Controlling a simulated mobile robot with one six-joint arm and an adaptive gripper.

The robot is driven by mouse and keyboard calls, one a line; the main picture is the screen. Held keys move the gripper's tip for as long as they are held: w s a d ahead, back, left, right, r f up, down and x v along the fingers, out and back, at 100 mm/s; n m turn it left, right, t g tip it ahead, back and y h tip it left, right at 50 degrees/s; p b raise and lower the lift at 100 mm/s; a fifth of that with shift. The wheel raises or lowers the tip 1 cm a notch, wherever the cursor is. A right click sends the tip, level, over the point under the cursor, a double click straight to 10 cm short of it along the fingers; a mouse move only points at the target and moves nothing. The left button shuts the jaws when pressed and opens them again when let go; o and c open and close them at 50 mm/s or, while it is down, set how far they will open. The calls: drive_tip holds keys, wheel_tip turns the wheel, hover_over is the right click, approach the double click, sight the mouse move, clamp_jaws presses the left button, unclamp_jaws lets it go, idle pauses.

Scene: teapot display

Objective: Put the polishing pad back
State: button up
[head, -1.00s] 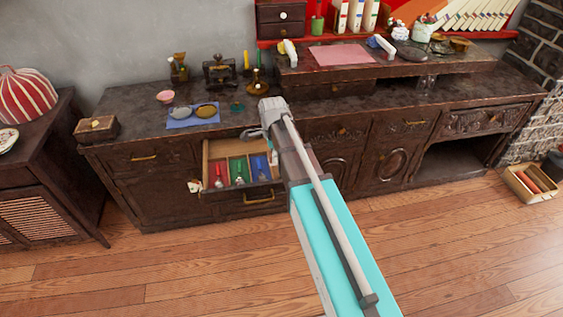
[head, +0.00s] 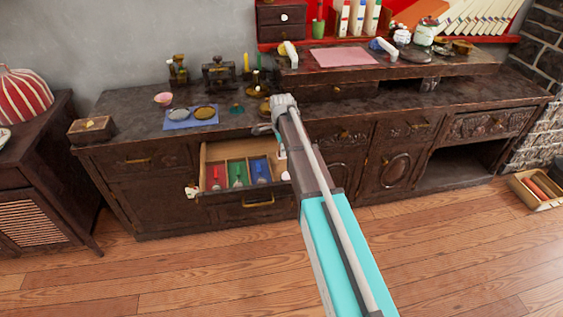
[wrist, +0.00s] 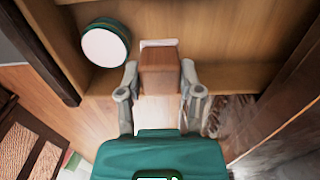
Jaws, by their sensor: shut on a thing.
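A brown wooden block with a white pad-like edge at its far end, apparently the polishing pad (wrist: 160,68), is between the fingers of my gripper (wrist: 160,92) in the wrist view. The gripper is shut on it. Block and fingers are over a light wooden tray-like space, and I cannot tell whether the block touches its bottom. In the head view my arm covers most of the gripper and the block. An open drawer (head: 229,151) with red, green and blue compartments, each holding a small tool, is left of my arm.
A round green tin with a white top (wrist: 105,45) is close left of the block. The dark counter (head: 345,112) holds a blue cloth (head: 178,125) with dishes. A raised shelf holds a pink mat (head: 343,57). The floor (head: 150,265) in front is clear.

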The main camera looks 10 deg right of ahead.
sight(284, 163)
drive_tip(key=shift+w+d+f+b, duration=0.25)
drive_tip(key=shift+w+f+b, duration=0.25)
drive_tip(key=shift+f, duration=0.15)
drive_tip(key=shift+w+d+f+b, duration=0.25)
drive_tip(key=shift+w+f+b, duration=0.25)
drive_tip(key=shift+f, duration=0.15)
drive_tip(key=shift+w+d+f+b, duration=0.15)
drive_tip(key=shift+w+f+b, duration=0.3)
drive_tip(key=shift+f+b, duration=0.2)
drive_tip(key=shift+s+f+b, duration=0.1)
drive_tip(key=shift+f+b, duration=1.2)
drive_tip(key=shift+f, duration=0.1)
drive_tip(key=shift+f, duration=0.1)
drive_tip(key=o, duration=1)
wheel_tip(284, 163, up, 12)
drive_tip(key=p, duration=1.2)
drive_tip(key=shift+r, duration=0.2)
